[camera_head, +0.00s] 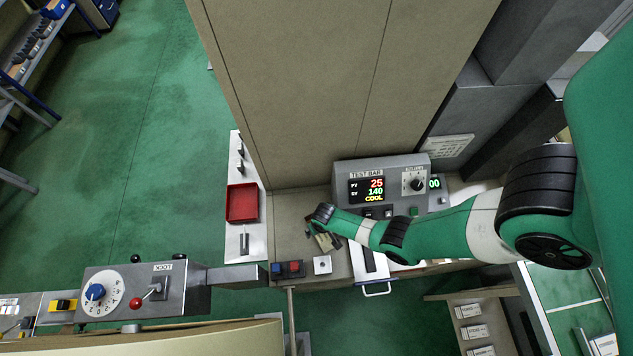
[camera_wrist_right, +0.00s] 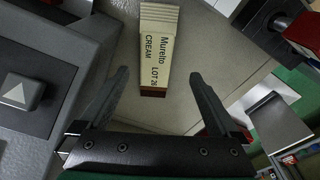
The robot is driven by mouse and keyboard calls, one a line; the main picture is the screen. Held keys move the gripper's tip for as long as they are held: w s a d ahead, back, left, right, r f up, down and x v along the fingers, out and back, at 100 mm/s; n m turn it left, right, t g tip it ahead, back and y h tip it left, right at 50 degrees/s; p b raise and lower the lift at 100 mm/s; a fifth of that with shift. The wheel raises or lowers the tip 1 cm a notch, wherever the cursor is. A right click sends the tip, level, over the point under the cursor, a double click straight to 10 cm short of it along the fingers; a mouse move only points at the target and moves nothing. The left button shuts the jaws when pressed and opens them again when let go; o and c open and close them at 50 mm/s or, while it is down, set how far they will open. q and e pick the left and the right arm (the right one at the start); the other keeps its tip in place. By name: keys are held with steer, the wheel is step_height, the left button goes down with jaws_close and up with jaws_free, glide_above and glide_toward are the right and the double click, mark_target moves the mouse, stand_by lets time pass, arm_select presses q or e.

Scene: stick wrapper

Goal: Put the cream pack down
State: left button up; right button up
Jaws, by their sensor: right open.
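The cream pack (camera_wrist_right: 157,45) is a long, flat cream-coloured stick pack with a brown end, printed "Murelto", "CREAM" and "LOT 26". In the right wrist view it appears to lie on a beige surface (camera_wrist_right: 190,45). My right gripper (camera_wrist_right: 159,75) is open, with one finger on each side of the pack's brown end and a visible gap on both sides. In the head view my right gripper (camera_head: 322,236) is low over the beige bench top, in front of the test panel; the pack is too small to make out clearly there. My left gripper is not in view.
The TEST BAR panel (camera_head: 385,167) stands just behind my right gripper. A red tray (camera_head: 243,218) is on the strip to its left. A block with dark and red buttons (camera_head: 288,271) and a small light block (camera_head: 322,265) are at the bench front. A dial box (camera_head: 128,290) is at lower left.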

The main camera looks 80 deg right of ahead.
steer(key=f+b, duration=0.2)
steer(key=d+f+b, duration=0.1)
steer(key=f+b, duration=0.2)
steer(key=shift+s+f, duration=0.1)
steer(key=c, duration=1.5)
